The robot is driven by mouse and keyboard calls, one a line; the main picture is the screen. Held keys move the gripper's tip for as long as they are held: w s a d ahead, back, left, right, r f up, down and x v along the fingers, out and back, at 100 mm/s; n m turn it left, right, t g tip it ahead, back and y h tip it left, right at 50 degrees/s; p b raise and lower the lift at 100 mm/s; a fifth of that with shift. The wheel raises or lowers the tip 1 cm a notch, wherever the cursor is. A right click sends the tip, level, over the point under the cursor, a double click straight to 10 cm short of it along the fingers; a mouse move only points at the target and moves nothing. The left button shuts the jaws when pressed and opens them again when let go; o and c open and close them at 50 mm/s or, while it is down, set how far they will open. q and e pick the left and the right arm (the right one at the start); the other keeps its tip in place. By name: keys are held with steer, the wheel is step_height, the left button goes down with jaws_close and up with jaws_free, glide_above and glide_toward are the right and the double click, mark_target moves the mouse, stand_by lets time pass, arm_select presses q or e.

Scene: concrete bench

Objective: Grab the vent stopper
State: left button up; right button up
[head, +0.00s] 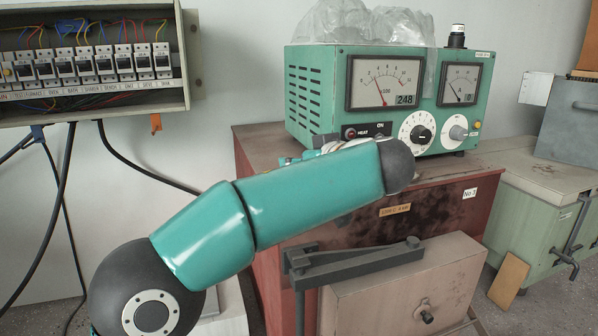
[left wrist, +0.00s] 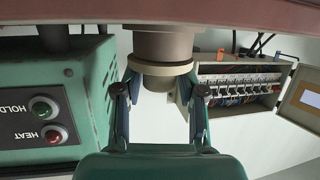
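The vent stopper (left wrist: 157,68) shows in the left wrist view as a pale beige cylinder with a wider rim and a narrower knob, against the reddish furnace top, which appears upside down at the upper edge. My left gripper (left wrist: 159,88) is open, with one finger on each side of the knob. I see a gap between the fingers and the knob, with no clear contact. In the head view my teal left arm hides the stopper and most of the gripper. My right gripper is in neither view.
A green meter box (head: 320,95) with a HEAT switch stands on the red furnace cabinet (head: 460,215), close behind my left arm. An open breaker box (head: 95,105) with cables hangs on the wall at left. A beige door (head: 400,285) stands out in front.

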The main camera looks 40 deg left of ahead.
arm_select(q)
jaws_close()
